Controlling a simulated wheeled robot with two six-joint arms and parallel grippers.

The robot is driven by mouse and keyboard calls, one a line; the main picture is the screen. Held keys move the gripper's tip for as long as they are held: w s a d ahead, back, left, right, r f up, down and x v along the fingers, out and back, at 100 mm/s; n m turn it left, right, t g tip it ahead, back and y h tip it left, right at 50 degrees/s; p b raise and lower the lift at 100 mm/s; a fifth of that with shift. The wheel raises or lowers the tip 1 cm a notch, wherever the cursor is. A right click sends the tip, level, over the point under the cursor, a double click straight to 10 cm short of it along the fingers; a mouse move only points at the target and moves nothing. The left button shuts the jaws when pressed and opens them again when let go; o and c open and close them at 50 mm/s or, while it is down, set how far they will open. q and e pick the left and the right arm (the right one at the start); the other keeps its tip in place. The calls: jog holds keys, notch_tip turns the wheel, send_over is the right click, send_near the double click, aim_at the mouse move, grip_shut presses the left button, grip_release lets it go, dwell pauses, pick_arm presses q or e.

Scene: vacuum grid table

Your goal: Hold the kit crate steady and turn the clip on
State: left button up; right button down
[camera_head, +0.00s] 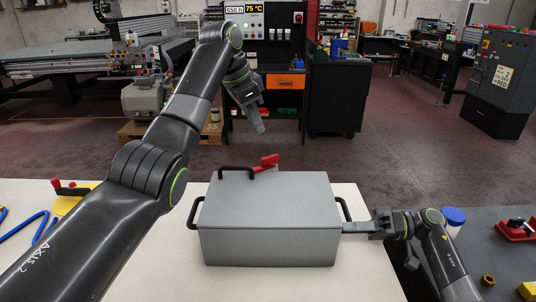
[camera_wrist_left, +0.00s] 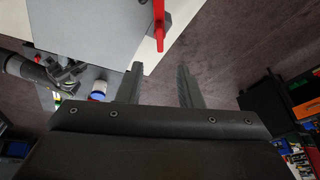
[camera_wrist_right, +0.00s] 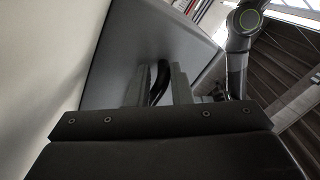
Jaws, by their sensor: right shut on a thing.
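The grey kit crate (camera_head: 268,240) stands closed on the white table, with black handles at its sides. A red clip (camera_head: 268,161) shows at the crate's far edge; in the left wrist view the red clip (camera_wrist_left: 159,22) is beside the fingers, not between them. My left gripper (camera_head: 260,128) is raised beyond the crate, above and apart from the clip; in the left wrist view its fingers are open and empty. My right gripper (camera_head: 352,228) is at the crate's right side. In the right wrist view it is shut on the black side handle (camera_wrist_right: 158,82).
The white table (camera_head: 375,280) is bare in front of the crate. Blue tubing (camera_head: 40,228) and a yellow block with red levers (camera_head: 72,196) lie at the left. A blue-capped container (camera_head: 454,216) and a red part (camera_head: 514,230) are on the dark surface at the right.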

aim_at(269, 156)
pick_arm(q)
jog(key=shift+n, duration=0.7)
jog(key=x, duration=1.1)
jog(key=shift+f, duration=0.4)
grip_shut()
